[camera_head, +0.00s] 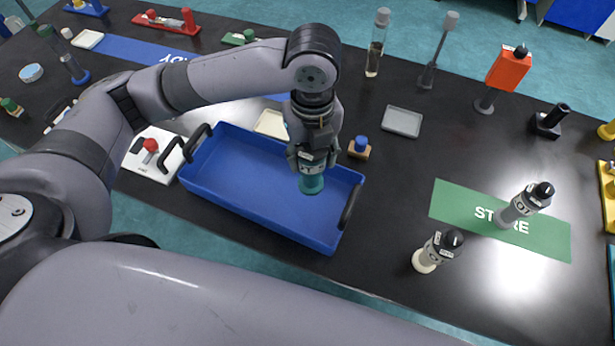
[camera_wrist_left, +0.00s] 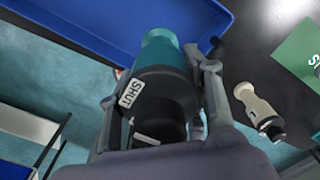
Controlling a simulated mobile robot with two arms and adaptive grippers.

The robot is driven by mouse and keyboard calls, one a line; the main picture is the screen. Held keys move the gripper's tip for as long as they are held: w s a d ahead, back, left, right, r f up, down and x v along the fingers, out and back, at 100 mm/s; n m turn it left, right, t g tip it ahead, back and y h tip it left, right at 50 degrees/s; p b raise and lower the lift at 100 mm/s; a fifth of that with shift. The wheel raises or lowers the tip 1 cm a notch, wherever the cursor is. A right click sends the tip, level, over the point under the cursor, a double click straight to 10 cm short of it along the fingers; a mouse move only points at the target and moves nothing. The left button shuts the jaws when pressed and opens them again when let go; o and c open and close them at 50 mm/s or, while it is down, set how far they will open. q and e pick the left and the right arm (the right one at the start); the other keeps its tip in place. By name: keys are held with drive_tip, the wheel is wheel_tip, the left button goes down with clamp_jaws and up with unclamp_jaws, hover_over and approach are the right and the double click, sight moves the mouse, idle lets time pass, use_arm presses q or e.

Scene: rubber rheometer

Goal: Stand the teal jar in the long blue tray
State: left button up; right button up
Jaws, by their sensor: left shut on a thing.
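The teal jar (camera_head: 312,184) is in my left gripper (camera_head: 312,158), over the right part of the long blue tray (camera_head: 232,180). The gripper points down and is shut around the jar's dark upper part. In the left wrist view the jar (camera_wrist_left: 160,50) shows a teal body and a dark cap with a "SHUT" label, between the fingers (camera_wrist_left: 160,95). The blue tray (camera_wrist_left: 110,25) lies beyond it there. I cannot tell whether the jar's base touches the tray floor. My right gripper does not show.
The tray has dark handles at both ends, and its visible floor is empty. A cream bottle (camera_head: 428,258) stands right of the tray. A grey bottle (camera_head: 512,210) stands on the green "STORE" mat (camera_head: 450,205). A small wooden block with a blue knob (camera_head: 360,148) stands close behind the tray.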

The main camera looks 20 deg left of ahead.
sight(311, 183)
use_arm(q)
wheel_tip(311, 183, down, 4)
drive_tip(key=shift+w+f, duration=0.15)
drive_tip(key=shift+f, duration=0.1)
drive_tip(key=shift+w+f, duration=0.1)
drive_tip(key=shift+f, duration=1.05)
wheel_tip(311, 183, down, 3)
drive_tip(key=shift+f+p, duration=0.15)
drive_tip(key=shift+p, duration=0.25)
drive_tip(key=shift+f, duration=0.4)
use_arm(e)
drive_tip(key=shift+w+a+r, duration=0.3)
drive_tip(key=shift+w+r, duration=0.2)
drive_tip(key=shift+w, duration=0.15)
use_arm(q)
drive_tip(key=shift+f, duration=0.15)
drive_tip(key=o, duration=1.3)
drive_tip(key=shift+c, duration=0.2)
